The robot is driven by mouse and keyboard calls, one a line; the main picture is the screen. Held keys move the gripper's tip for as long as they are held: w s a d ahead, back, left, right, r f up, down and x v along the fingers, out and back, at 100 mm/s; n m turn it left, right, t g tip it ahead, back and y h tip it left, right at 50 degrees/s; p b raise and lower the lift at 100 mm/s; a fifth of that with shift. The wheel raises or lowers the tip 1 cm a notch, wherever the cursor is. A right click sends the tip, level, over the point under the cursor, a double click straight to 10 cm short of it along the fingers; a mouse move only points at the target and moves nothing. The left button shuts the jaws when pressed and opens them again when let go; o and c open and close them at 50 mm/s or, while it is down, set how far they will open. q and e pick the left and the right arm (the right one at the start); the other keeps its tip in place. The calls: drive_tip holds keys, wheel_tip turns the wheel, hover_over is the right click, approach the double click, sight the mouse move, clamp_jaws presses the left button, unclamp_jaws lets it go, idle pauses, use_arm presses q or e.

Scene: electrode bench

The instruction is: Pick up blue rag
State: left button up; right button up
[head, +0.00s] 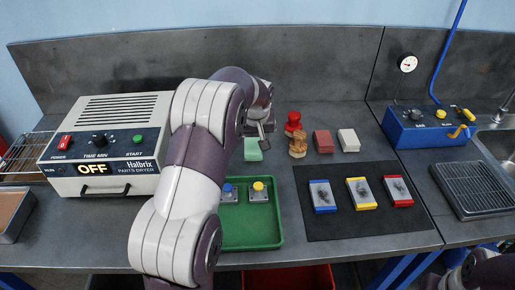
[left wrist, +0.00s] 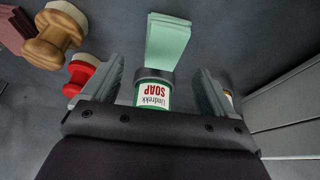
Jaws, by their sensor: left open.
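No clearly blue rag shows. A mint-green folded cloth-like piece (head: 252,149) lies flat on the bench behind the green tray. It also shows in the left wrist view (left wrist: 167,40), just beyond the fingertips. My left gripper (head: 262,132) is open above the bench by this piece, pointing down. In the left wrist view a green and white soap can (left wrist: 153,95) shows between the spread fingers (left wrist: 160,75), with no finger visibly closed on it. The can is hidden in the head view. My right gripper is not in view; part of my right arm shows at the lower right.
A green tray (head: 265,241) holds two button boxes. A parts dryer (head: 105,185) stands left.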

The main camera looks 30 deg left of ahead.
sight(253, 146)
use_arm(q)
drive_tip(key=x, duration=0.4)
drive_tip(key=p+x, duration=0.1)
drive_tip(key=x, duration=0.1)
drive_tip(key=shift+s+a, duration=0.15)
drive_tip(key=shift+s, duration=0.1)
drive_tip(key=shift+w+f, duration=0.15)
drive_tip(key=shift+f, duration=0.1)
drive_tip(key=shift+r, duration=0.1)
drive_tip(key=shift+c, duration=0.6)
drive_tip(key=c, duration=1.1)
drive_tip(key=shift+r, duration=0.35)
drive_tip(key=r, duration=0.1)
drive_tip(key=d+r, duration=0.1)
drive_tip(key=r+b, duration=0.1)
drive_tip(key=r, duration=0.1)
drive_tip(key=shift+d, duration=0.25)
drive_tip(key=d+r, duration=0.2)
drive_tip(key=d, duration=0.1)
drive_tip(key=d+r, duration=0.2)
drive_tip(key=d, duration=0.1)
drive_tip(key=d+r+b, duration=0.1)
drive_tip(key=d+r, duration=0.1)
drive_tip(key=d, duration=0.2)
drive_tip(key=shift+d+r, duration=0.1)
drive_tip(key=shift+r, duration=0.05)
